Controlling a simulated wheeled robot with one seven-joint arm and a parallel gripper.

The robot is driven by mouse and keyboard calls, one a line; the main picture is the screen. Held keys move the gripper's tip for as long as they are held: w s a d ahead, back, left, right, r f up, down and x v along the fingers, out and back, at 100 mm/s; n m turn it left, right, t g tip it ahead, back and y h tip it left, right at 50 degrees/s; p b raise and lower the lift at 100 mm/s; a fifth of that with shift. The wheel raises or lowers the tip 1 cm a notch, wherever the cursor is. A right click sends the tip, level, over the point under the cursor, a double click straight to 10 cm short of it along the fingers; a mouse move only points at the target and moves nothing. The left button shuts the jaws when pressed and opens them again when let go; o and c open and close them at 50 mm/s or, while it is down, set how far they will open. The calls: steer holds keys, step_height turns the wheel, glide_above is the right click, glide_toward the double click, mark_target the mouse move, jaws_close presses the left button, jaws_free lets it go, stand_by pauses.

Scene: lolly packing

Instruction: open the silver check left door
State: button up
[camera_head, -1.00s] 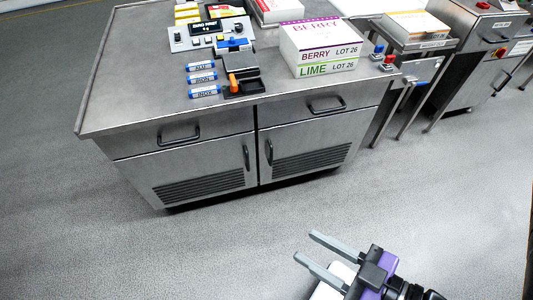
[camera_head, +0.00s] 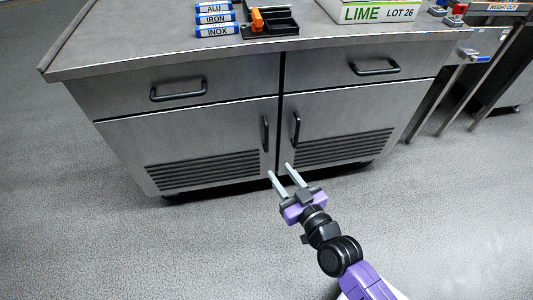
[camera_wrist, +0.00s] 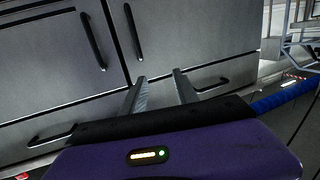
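The silver cabinet's left door (camera_head: 200,140) is shut, with a vent grille low down and a black upright handle (camera_head: 265,132) near its right edge. The right door (camera_head: 345,122) is also shut, with its handle (camera_head: 296,129) close beside the seam. My gripper (camera_head: 279,169) is open and empty, its two fingers parallel, in front of the cabinet and below the two handles in the picture. It touches neither handle as far as I can see. In the wrist view both upright handles show above left of my open gripper (camera_wrist: 159,76).
Two drawers with black handles, left (camera_head: 179,90) and right (camera_head: 376,67), sit above the doors. The worktop (camera_head: 130,38) carries labelled blue bars (camera_head: 216,19), a black tray (camera_head: 272,26) and a LIME box (camera_head: 385,14). The floor before the cabinet is clear.

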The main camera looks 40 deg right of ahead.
steer(key=m+h+b, duration=0.1)
steer(key=h+b, duration=0.1)
steer(key=b, duration=0.6)
glide_toward(267, 139)
steer(key=w, duration=0.2)
steer(key=x, duration=0.9)
steer(key=shift+s+d+f, duration=0.15)
steer(key=shift+s+d, duration=0.05)
steer(key=shift+d, duration=0.2)
steer(key=shift+c, duration=0.3)
jaws_close()
